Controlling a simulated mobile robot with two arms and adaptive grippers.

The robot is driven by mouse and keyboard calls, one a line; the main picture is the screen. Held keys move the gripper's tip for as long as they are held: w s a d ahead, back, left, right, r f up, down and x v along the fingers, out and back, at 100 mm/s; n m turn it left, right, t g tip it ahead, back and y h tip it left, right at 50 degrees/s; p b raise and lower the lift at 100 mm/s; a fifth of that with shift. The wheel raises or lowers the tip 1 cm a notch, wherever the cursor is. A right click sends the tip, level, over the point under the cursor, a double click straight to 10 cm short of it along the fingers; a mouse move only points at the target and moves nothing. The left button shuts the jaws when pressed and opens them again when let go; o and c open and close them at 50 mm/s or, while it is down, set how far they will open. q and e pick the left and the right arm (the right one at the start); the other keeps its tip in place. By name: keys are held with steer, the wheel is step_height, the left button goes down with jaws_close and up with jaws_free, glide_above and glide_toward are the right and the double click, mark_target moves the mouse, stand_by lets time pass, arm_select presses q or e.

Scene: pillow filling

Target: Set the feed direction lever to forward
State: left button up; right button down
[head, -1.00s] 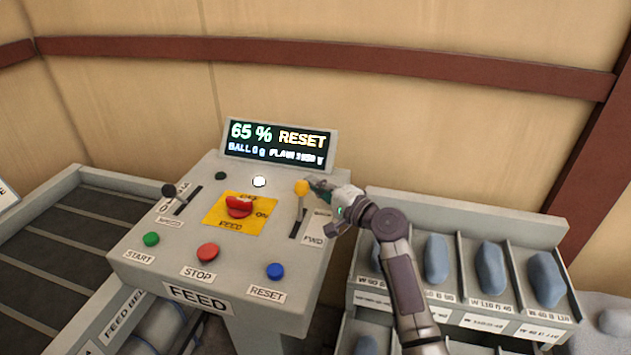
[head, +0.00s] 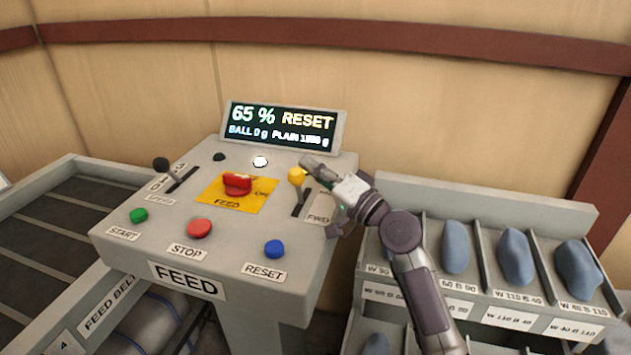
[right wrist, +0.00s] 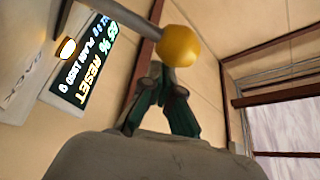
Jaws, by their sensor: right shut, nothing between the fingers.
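The feed direction lever has a yellow ball knob (head: 297,175) on a short stem, standing in a slot on the right of the grey FEED panel (head: 215,258). A FWD label (head: 318,218) lies beside the slot's near end. My right gripper (head: 312,166) is shut and empty, just behind and right of the knob. In the right wrist view the knob (right wrist: 180,46) and its stem show close to the shut fingertips (right wrist: 160,75); I cannot tell whether they touch. My left gripper is not in view.
The panel also carries a red switch (head: 237,183) on a yellow plate, a black-knobbed lever (head: 162,165), and START (head: 139,215), STOP (head: 199,228) and RESET (head: 275,249) buttons. The display (head: 282,128) reads 65 % RESET. Bins of blue pillows (head: 516,258) stand at the right.

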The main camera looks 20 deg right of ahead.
steer(key=shift+s+a+f, duration=0.1)
steer(key=shift+s+a, duration=0.1)
steer(key=shift+s, duration=0.05)
steer(key=shift+s+a, duration=0.3)
steer(key=shift+s, duration=0.15)
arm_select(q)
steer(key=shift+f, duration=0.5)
arm_select(e)
steer(key=shift+a, duration=0.1)
